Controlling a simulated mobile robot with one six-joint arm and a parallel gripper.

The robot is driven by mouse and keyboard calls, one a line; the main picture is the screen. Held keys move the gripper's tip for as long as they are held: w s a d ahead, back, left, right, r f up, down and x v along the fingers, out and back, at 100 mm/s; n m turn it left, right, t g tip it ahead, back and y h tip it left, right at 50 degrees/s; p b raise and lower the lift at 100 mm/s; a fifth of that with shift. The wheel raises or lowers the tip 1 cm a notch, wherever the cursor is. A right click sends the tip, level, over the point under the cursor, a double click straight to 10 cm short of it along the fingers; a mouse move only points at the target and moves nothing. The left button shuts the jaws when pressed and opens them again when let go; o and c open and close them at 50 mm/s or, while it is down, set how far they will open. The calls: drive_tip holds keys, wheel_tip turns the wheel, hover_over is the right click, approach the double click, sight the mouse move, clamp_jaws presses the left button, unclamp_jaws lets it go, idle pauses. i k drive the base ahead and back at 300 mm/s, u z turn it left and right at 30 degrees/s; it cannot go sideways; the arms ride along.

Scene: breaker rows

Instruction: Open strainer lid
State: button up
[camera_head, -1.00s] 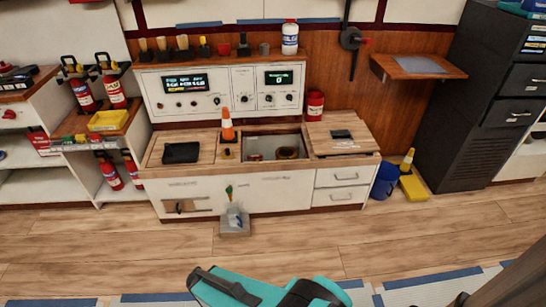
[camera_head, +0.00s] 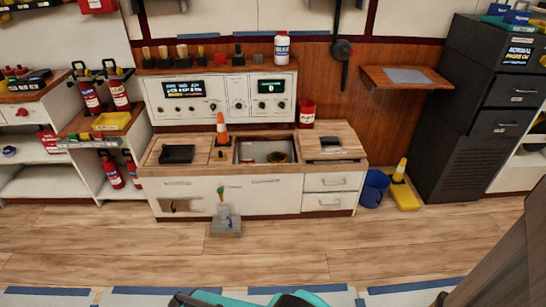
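No part is clearly marked as the strainer lid. The low white cabinet (camera_head: 245,200) has a wooden top with a rectangular recess (camera_head: 264,150) in its middle. A small round brownish thing (camera_head: 278,157) is inside the recess, too small to make out. Wooden top panels flank it: the left one bears a black piece (camera_head: 177,154), the right panel (camera_head: 345,138) a smaller dark piece (camera_head: 331,142). I cannot tell whether either panel is a lid. Teal and black parts of my arm show at the bottom edge, far from the cabinet. My gripper's fingertips are not visible.
An orange-white cone (camera_head: 221,130) stands beside the recess, and a red can (camera_head: 306,114) behind the right panel. Floor ahead is mostly clear.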

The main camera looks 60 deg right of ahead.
sight(273, 158)
drive_tip(key=z, duration=0.55)
drive_tip(key=i, duration=0.9)
